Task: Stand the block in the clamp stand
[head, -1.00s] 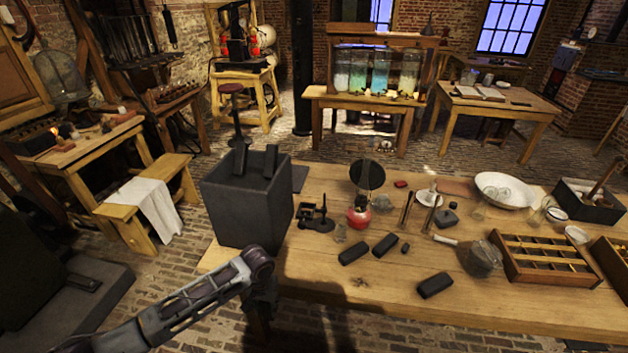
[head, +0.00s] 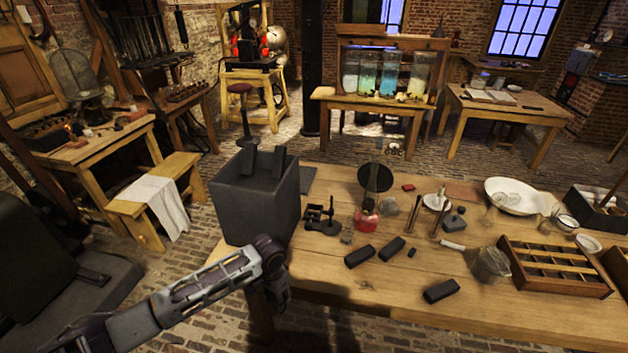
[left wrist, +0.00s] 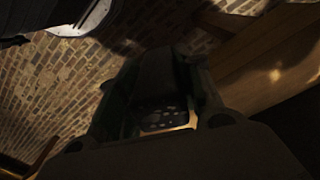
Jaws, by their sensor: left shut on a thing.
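A small black clamp stand (head: 321,219) stands upright on the wooden table, right of a big dark box. My left gripper (head: 277,293) hangs low at the table's near left edge, in front of the box and nearer than the stand. In the left wrist view my left gripper (left wrist: 160,100) is shut on a dark block (left wrist: 164,118) with a pitted face. The block is in deep shadow and its lower part is hard to make out. In the head view the held block cannot be made out. My right gripper is not in view.
Loose dark blocks (head: 440,291) lie on the table (head: 400,325). The tall dark box (head: 250,212) has two slabs sticking out. A red-based flask (head: 366,220) and round black disc stand right of the clamp stand. A wooden compartment tray (head: 556,283) is at right.

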